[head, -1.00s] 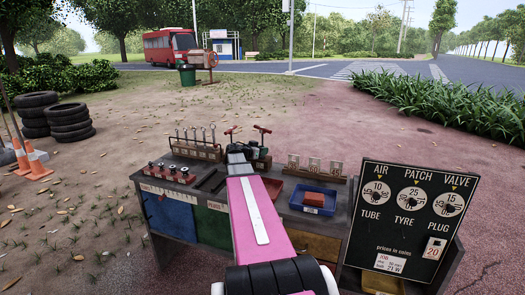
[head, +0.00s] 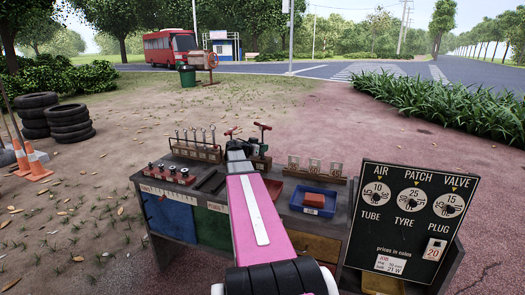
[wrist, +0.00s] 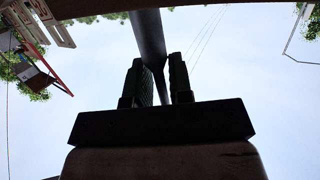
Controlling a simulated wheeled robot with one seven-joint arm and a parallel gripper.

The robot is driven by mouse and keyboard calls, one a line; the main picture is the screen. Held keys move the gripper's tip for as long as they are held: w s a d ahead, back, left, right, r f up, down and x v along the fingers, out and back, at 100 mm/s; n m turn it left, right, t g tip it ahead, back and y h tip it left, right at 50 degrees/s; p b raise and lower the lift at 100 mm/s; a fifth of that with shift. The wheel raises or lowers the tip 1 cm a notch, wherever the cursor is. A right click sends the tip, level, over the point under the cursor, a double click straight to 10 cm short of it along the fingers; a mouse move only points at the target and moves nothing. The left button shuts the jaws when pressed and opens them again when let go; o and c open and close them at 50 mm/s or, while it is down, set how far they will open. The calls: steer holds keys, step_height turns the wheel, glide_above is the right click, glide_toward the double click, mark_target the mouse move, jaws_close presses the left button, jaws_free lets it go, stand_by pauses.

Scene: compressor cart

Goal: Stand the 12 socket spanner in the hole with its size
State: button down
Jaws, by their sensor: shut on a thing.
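My gripper (wrist: 154,88) is shut on a dark rod (wrist: 149,35), which passes between the two ribbed fingers in the wrist view. I take the rod to be the socket spanner; its size mark and ends cannot be read. In the head view my gripper (head: 240,148) is over the back of the cart, mostly hidden behind my pink arm. A wooden rack (head: 196,152) with several upright metal tools stands to its left. Short round pieces with red bands (head: 171,171) stand on a strip with white labels at the front left. Which hole carries 12 is too small to read.
A blue tray (head: 314,201) holds a red block. A rack of numbered cards (head: 313,171) stands behind it. A black price board (head: 411,216) rises at the right front.

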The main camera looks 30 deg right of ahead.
steer(key=shift+r, duration=0.55)
steer(key=shift+f, duration=1.7)
stand_by(1.0)
steer(key=c, duration=0.9)
jaws_free()
steer(key=shift+c, duration=0.2)
steer(key=v, duration=1)
steer(key=shift+a, duration=0.4)
steer(key=shift+a+r, duration=0.1)
steer(key=shift+r, duration=0.05)
